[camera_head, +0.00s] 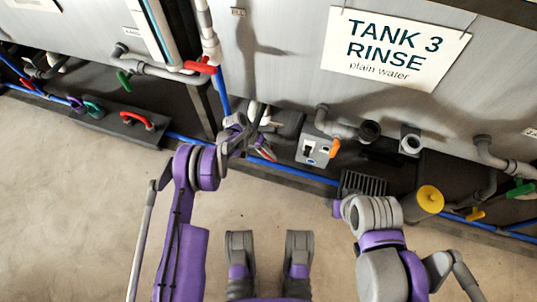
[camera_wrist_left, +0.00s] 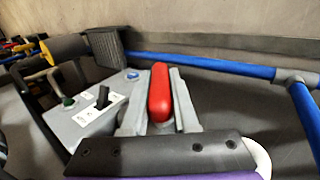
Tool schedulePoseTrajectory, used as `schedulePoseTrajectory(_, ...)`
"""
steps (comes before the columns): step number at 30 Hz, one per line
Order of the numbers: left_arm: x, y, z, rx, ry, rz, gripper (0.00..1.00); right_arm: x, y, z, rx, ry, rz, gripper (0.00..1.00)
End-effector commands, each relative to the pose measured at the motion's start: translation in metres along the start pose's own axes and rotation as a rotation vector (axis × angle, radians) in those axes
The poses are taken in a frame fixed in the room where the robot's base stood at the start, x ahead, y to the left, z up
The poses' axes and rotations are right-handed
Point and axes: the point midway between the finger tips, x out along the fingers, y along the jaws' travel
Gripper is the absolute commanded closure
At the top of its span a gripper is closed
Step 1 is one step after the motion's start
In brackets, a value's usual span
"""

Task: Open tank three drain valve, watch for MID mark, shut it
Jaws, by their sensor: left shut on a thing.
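The tank 3 wall (camera_head: 290,50) carries a white sign (camera_head: 395,48) reading "TANK 3 RINSE plain water". My left gripper (camera_head: 263,151) is low in front of this tank, left of a grey switch box. It is shut on a red valve handle (camera_wrist_left: 160,92), which lies between its two grey fingers in the left wrist view. In the head view the handle is mostly covered by the gripper. The valve body is hidden. No MID mark or water level is readable.
The grey switch box (camera_head: 316,148) has a black switch and an orange part. A black grate (camera_head: 362,184) and a yellow cylinder (camera_head: 430,198) are further right. A blue pipe (camera_head: 310,175) runs along the floor. Another red handle (camera_head: 200,68) is on an upright pipe. The near floor is clear.

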Motion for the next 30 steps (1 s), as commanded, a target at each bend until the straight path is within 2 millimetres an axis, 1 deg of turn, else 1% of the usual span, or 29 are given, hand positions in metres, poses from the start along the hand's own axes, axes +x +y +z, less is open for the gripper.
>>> schedulePoseTrajectory(14, -0.0005, -0.0001, -0.0007, -0.001, 0.002, 0.018, 1.0, 0.0, 0.0, 0.0, 0.0, 0.0, 0.0, 0.5)
schedulePoseTrajectory(15, -0.0005, -0.0001, -0.0007, -0.001, 0.002, 0.018, 0.69, 0.0, 0.0, 0.0, 0.0, 0.0, 0.0, 0.5)
schedulePoseTrajectory(19, -0.0004, -0.0001, -0.0005, -0.001, 0.001, 0.018, 0.46, 0.0, 0.0, 0.0, 0.0, 0.0, 0.0, 0.5)
schedulePoseTrajectory(20, -0.0003, -0.0001, -0.0004, -0.001, 0.001, 0.018, 0.43, 0.0, 0.0, 0.0, 0.0, 0.0, 0.0, 0.5)
schedulePoseTrajectory(27, -0.0002, -0.0001, -0.0002, -0.001, 0.0, 0.017, 0.43, 0.0, 0.0, 0.0, 0.0, 0.0, 0.0, 0.5)
schedulePoseTrajectory(30, -0.0041, -0.0001, -0.0002, -0.001, 0.0, 0.017, 0.43, -0.0007, 0.0, -0.0001, 0.0, 0.0, 0.0, 0.5)
